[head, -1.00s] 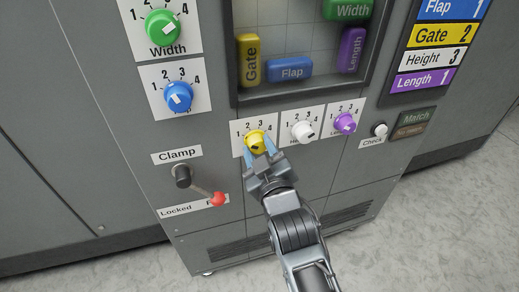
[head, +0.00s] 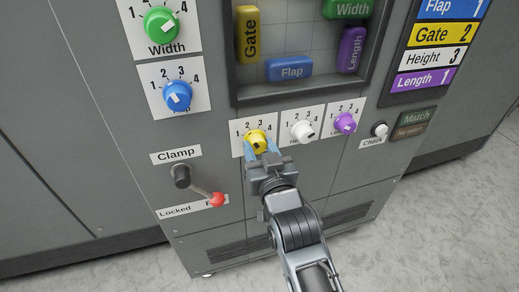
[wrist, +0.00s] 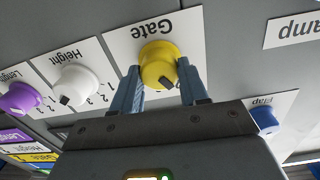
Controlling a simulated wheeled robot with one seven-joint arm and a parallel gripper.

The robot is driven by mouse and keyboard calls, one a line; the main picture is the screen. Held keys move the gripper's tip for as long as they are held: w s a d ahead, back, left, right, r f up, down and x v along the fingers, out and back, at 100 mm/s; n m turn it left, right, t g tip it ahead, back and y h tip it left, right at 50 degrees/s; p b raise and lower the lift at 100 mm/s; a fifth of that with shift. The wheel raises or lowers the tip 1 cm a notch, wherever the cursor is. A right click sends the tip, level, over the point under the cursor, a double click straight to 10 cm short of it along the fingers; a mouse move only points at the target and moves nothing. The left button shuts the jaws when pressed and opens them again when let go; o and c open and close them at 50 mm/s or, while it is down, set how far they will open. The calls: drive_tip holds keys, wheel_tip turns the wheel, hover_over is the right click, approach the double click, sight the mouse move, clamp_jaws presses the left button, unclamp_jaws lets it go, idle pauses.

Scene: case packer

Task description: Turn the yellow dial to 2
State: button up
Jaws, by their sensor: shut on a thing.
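The yellow Gate dial (head: 256,139) sits on a white plate (head: 238,147) at the left of the lower row of dials. Numbers 1 to 4 run around its top; the number its mark points to cannot be told. My gripper (head: 260,145) is shut on it, one blue-grey finger on each side. In the wrist view, upside down, the yellow dial (wrist: 158,62) lies between the fingertips (wrist: 159,76), with a dark mark at its lower edge. The gripper body hides the plate's numbers there.
The white Height dial (head: 302,131) and purple Length dial (head: 345,123) are to the right, then the Check button (head: 380,130). The Clamp lever (head: 200,189) with its red knob is lower left. A sign (head: 443,34) reads Gate 2.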

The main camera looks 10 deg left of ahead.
drive_tip(key=shift+m, duration=0.6)
drive_tip(key=o, duration=1.1)
drive_tip(key=shift+c, duration=0.2)
drive_tip(key=v, duration=0.7)
drive_tip(key=shift+s+d, duration=0.2)
drive_tip(key=shift+s, duration=0.15)
